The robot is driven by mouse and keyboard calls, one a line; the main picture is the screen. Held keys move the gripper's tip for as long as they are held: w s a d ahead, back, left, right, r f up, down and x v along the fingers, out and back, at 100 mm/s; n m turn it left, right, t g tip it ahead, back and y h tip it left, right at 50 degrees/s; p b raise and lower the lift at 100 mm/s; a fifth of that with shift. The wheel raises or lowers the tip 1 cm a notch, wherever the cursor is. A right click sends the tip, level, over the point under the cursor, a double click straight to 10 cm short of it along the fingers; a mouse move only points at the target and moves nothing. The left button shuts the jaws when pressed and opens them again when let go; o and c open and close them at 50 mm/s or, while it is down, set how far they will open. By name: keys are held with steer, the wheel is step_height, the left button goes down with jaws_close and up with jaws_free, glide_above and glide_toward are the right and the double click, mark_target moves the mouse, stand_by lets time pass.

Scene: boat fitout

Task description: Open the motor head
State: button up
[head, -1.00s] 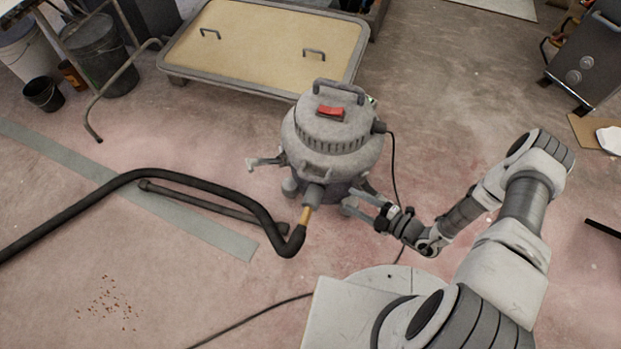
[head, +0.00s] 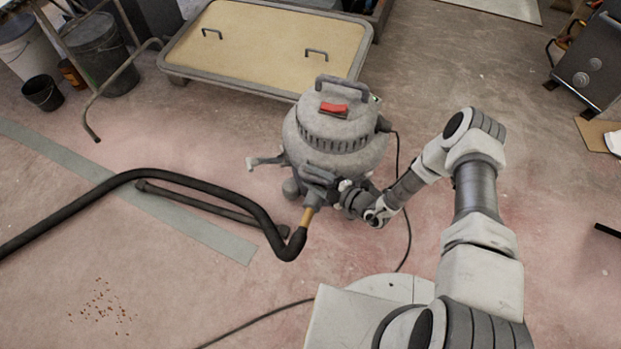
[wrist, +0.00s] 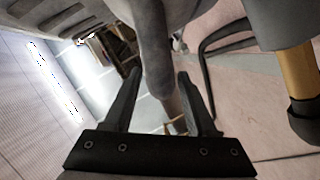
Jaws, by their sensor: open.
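The grey shop vacuum (head: 335,160) stands upright on the floor. Its domed motor head (head: 334,120) sits on top, with a red switch (head: 334,108) and a carry handle (head: 336,83). A latch lever (head: 266,161) sticks out on its left side. My gripper (head: 318,178) is at the near side of the vacuum, just above the hose inlet. In the wrist view my gripper (wrist: 158,76) is open, with a grey bar-like part (wrist: 154,55) between its fingers; it looks like the near latch. I cannot tell whether the fingers touch it.
A black hose (head: 200,183) with a tan end (head: 308,216) runs left from the inlet. A power cord (head: 408,215) trails on the right. A low framed panel (head: 265,45) stands behind. Buckets (head: 97,55) are at the upper left.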

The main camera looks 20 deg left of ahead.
steer(key=shift+w+a, duration=0.15)
steer(key=shift+a, duration=0.25)
steer(key=shift+c, duration=0.4)
jaws_close()
steer(key=shift+f, duration=0.1)
stand_by(0.7)
